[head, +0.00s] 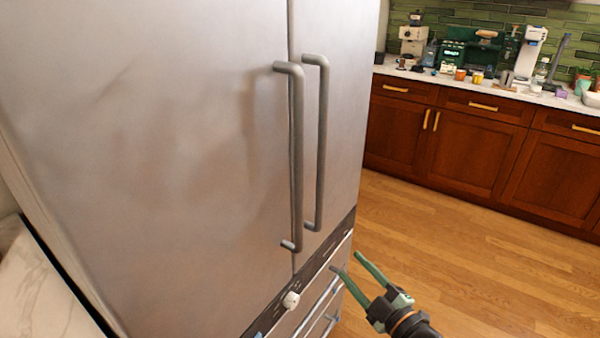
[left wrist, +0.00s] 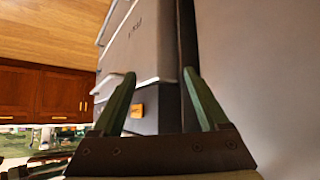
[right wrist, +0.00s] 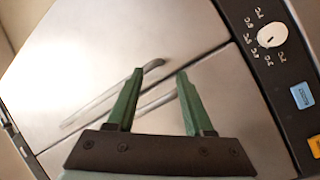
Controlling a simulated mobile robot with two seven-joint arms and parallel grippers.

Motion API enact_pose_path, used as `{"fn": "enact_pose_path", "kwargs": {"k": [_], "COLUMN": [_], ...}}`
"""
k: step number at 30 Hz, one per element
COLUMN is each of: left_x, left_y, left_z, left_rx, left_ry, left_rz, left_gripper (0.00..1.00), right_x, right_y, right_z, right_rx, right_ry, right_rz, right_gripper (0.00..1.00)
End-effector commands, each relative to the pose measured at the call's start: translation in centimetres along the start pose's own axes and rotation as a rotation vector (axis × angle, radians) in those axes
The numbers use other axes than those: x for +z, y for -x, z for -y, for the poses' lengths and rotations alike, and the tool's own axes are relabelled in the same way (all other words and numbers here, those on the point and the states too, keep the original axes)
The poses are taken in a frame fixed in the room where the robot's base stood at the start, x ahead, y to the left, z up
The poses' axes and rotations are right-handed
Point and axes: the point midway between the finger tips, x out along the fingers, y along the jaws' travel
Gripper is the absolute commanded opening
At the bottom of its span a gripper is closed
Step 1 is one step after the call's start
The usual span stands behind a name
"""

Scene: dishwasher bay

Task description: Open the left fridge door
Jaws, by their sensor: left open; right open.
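The left fridge door (head: 150,150) is a large brushed-steel panel, flush with the right door (head: 345,110) at the seam. Its long grey bar handle (head: 297,160) runs upright beside the seam, close to the right door's handle (head: 321,145). My right gripper (head: 345,261) is open and empty, below and right of the handles. The right wrist view shows its spread green fingers (right wrist: 160,71) over the steel doors. A bar handle (right wrist: 95,103) lies beyond them; I cannot tell which door's. My left gripper (left wrist: 160,72) is open and empty in the left wrist view, outside the head view.
A dark control strip with a white dial (head: 291,299) runs below the doors, above drawers with bar handles (head: 331,322). A pale marble counter (head: 35,290) stands at lower left. Wooden cabinets (head: 460,140) are at the back right. The wooden floor (head: 480,270) between is clear.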

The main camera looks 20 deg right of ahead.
Motion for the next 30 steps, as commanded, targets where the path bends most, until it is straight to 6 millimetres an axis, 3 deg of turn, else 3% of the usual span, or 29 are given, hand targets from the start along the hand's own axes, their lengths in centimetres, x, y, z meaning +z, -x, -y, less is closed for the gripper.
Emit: {"fn": "enact_pose_path", "kwargs": {"k": [1,3,6,10,15,18,23,30], "left_x": [1.3,1.8,2.4,3.0,3.1,3.3,2.9,1.5], "left_y": [-1.5,-2.4,-3.6,-5.0,-5.8,-5.9,-5.5,-4.7], "left_z": [-0.3,-0.8,-1.2,-1.6,-1.9,-2.0,-2.0,-2.2], "left_rx": [0.010,0.023,0.034,0.048,0.060,0.061,0.062,0.064], "left_ry": [-0.002,-0.003,-0.005,-0.012,-0.017,-0.019,-0.021,-0.021], "left_rz": [0.001,-0.004,-0.007,-0.010,-0.017,-0.011,-0.013,-0.021], "left_gripper": [0.77,0.77,0.77,0.77,0.77,0.77,0.77,0.77], "right_x": [-2.0,-6.0,-11.2,-14.9,-16.0,-16.1,-16.4,-18.1], "right_y": [-1.9,-3.0,-2.7,-1.3,0.0,0.3,-0.1,-2.7], "right_z": [-3.7,-8.3,-12.5,-15.2,-17.4,-18.1,-18.4,-17.4], "right_rx": [0.077,0.169,0.275,0.344,0.343,0.328,0.319,0.324], "right_ry": [0.224,0.541,0.999,1.533,1.995,2.122,2.170,2.161], "right_rz": [-0.149,-0.330,-0.539,-0.690,-0.733,-0.729,-0.724,-0.725], "right_gripper": [0.52,0.52,0.52,0.52,0.52,0.52,0.52,0.52]}}
